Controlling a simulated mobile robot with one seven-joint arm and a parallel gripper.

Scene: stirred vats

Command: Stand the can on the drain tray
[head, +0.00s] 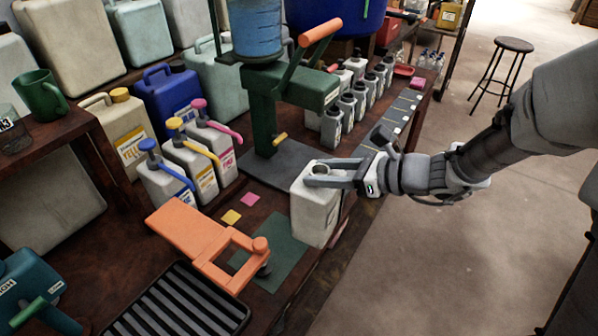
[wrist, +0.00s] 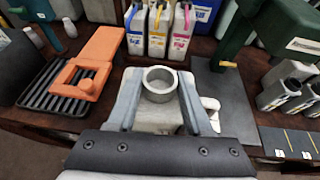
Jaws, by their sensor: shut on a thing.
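The can is a pale grey, square-sided container (head: 312,212) with a round open neck. My gripper (head: 318,176) is shut on it near the top, with one finger on each side of the neck. In the wrist view my gripper (wrist: 160,88) holds the upright can (wrist: 158,118) below the camera. In the head view the can is at the bench's front edge, beside a green mat; I cannot tell whether its base touches anything. The drain tray (head: 178,302) is a black ribbed tray at the lower left, and it also shows in the wrist view (wrist: 40,92) at left, apart from the can.
An orange lever-like fixture (head: 200,240) stands between the can and the tray, overlapping the tray's edge. A green press (head: 262,120) stands behind the can. Several pump-topped jugs (head: 190,165) stand at left. Small grey bottles (head: 345,110) line the bench behind.

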